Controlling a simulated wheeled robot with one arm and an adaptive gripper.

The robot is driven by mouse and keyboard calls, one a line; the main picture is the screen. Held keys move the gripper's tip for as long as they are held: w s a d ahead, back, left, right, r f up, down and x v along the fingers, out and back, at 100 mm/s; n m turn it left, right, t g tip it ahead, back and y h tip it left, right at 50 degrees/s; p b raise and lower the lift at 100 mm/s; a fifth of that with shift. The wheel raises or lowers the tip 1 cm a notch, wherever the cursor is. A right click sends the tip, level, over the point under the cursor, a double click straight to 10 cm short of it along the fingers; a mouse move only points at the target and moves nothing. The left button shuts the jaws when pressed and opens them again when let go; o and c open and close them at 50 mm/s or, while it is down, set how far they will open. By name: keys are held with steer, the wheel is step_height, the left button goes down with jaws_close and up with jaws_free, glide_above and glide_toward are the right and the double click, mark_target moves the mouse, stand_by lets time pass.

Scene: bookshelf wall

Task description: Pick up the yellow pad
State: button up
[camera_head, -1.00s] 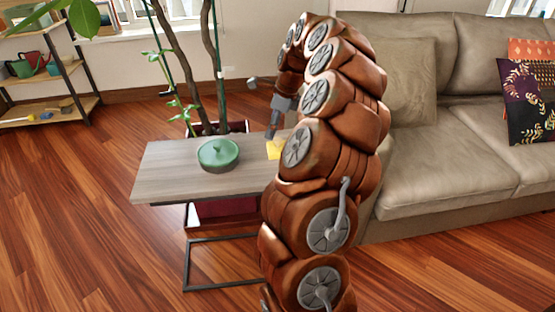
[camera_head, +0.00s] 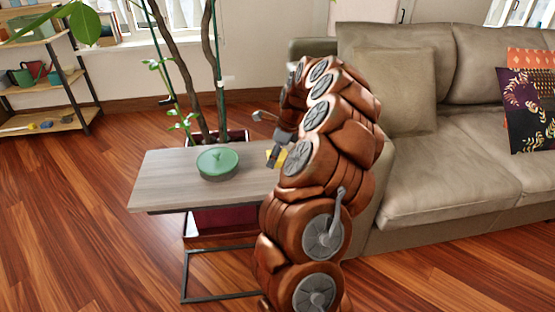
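The yellow pad (camera_head: 282,155) lies at the right end of the small wooden side table (camera_head: 163,182). Only small patches of it show, as my gripper and arm cover most of it. My gripper (camera_head: 266,136) is low at that end of the table, with its two grey fingers spread wide apart. The nearer finger is right at the pad in the picture; I cannot tell whether it touches. Nothing shows between the fingers.
A potted plant (camera_head: 208,80) rises behind the table. A beige sofa (camera_head: 440,185) stands close on the right. The wooden floor at left is clear.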

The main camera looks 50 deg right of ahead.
steer(key=c, duration=1)
steer(key=shift+r, duration=0.1)
steer(key=shift+r, duration=0.25)
steer(key=shift+c, duration=0.7)
step_height(320, 180, up, 3)
steer(key=shift+f+p, duration=0.2)
steer(key=shift+p, duration=0.1)
steer(key=shift+s+r, duration=0.15)
steer(key=shift+r, duration=0.05)
steer(key=s, duration=0.5)
steer(key=s+a+r, duration=0.1)
steer(key=s, duration=0.4)
steer(key=s+a, duration=0.1)
steer(key=s, duration=0.4)
steer(key=shift+s+r, duration=0.2)
steer(key=shift+s, duration=0.1)
